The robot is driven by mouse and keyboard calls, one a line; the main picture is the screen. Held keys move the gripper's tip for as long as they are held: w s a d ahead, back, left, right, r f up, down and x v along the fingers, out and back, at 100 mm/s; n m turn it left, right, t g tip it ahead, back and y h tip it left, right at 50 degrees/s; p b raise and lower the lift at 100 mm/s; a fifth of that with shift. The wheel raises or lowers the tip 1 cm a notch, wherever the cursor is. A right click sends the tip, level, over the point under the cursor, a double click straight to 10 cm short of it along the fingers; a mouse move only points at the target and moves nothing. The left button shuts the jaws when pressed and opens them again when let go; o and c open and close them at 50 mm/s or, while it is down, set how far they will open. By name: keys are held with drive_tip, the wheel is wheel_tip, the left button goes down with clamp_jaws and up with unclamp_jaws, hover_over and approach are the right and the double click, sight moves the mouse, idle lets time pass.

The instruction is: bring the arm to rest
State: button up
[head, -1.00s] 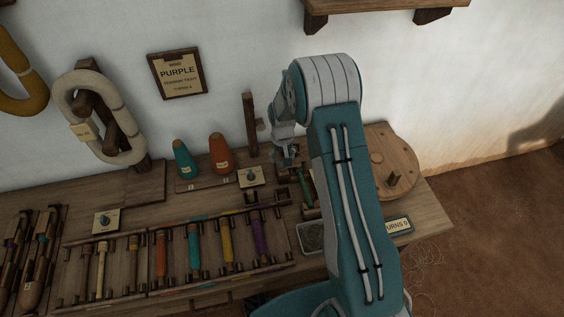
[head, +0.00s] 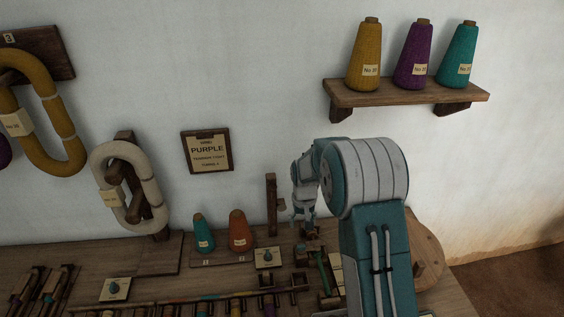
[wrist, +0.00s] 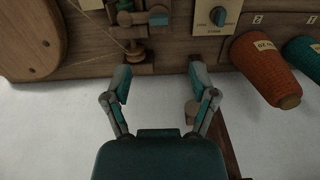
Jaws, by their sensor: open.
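My gripper (head: 304,221) hangs above the bench near its back, at the end of my teal and grey arm. In the wrist view my gripper (wrist: 160,88) has its two fingers spread wide apart with nothing between them. Beyond the fingertips are a wooden winding fitting (wrist: 133,30) and a card with a teal knob (wrist: 217,16). My arm hides part of the round wooden wheel (head: 430,250) at the bench's right end.
The bench (head: 158,255) runs along the wall. An orange cone (head: 241,232) and a teal cone (head: 203,234) stand left of my gripper, near an upright wooden post (head: 271,205). A wall shelf (head: 400,94) with three yarn cones is above my arm. A framed card (head: 207,151) hangs on the wall.

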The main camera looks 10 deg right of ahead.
drive_tip(key=s+r+t, duration=0.1)
drive_tip(key=s+r, duration=0.5)
drive_tip(key=r, duration=0.4)
drive_tip(key=s+r+t, duration=0.2)
drive_tip(key=s+r, duration=0.3)
drive_tip(key=r, duration=0.4)
drive_tip(key=s+r+t, duration=0.1)
drive_tip(key=s+r, duration=0.2)
drive_tip(key=s, duration=0.7)
drive_tip(key=s+r+t, duration=0.1)
drive_tip(key=s+r, duration=0.2)
drive_tip(key=s, duration=0.7)
drive_tip(key=shift+s+r+t, duration=0.2)
drive_tip(key=shift+r+t, duration=0.1)
